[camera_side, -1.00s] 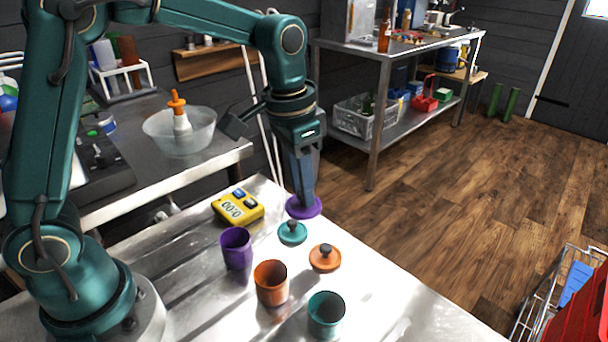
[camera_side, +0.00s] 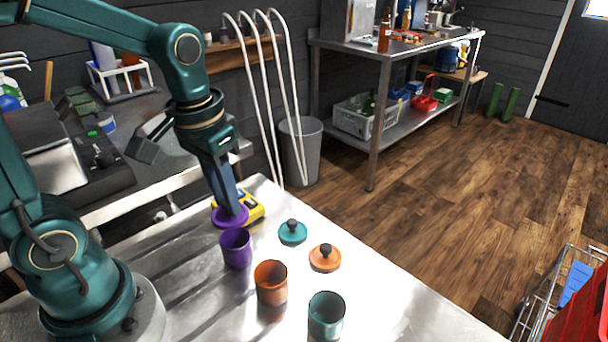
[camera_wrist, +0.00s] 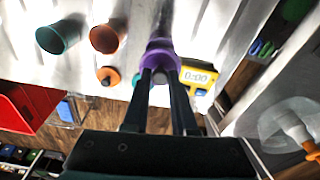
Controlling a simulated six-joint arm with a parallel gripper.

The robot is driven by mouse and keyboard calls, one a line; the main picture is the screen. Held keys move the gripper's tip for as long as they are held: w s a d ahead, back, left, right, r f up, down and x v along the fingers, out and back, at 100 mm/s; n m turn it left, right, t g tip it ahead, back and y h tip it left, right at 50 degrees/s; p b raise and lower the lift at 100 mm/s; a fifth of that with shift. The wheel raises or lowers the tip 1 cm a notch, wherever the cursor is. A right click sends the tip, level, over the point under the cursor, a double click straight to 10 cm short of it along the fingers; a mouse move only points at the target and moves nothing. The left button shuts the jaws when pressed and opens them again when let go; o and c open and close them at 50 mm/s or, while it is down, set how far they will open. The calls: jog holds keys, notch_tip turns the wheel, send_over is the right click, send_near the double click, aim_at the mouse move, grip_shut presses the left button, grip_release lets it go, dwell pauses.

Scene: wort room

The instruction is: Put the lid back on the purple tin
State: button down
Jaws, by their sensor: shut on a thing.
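My gripper (camera_side: 229,207) is shut on the purple lid (camera_side: 231,219) and holds it above the table, just behind and slightly left of the purple tin's mouth in the side view. The purple tin (camera_side: 237,253) stands upright and open on the table. In the side view the lid's near edge sits close to the tin's far rim; I cannot tell if they touch. In the wrist view purple shows at the fingertips (camera_wrist: 161,72), where lid (camera_wrist: 160,60) and tin are hard to separate.
An orange tin (camera_side: 271,286) and a teal tin (camera_side: 326,318) stand open nearby. The teal lid (camera_side: 292,233) and orange lid (camera_side: 325,258) lie on the metal table. A yellow timer (camera_side: 254,208) sits behind the held lid, partly hidden. The table's front right is clear.

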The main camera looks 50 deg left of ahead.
aim_at(229, 215)
jog(key=shift+f, duration=2.05)
jog(key=shift+f, duration=0.15)
dwell(0.4)
jog(key=shift+c, duration=0.8)
grip_release()
jog(key=shift+r, duration=3.5)
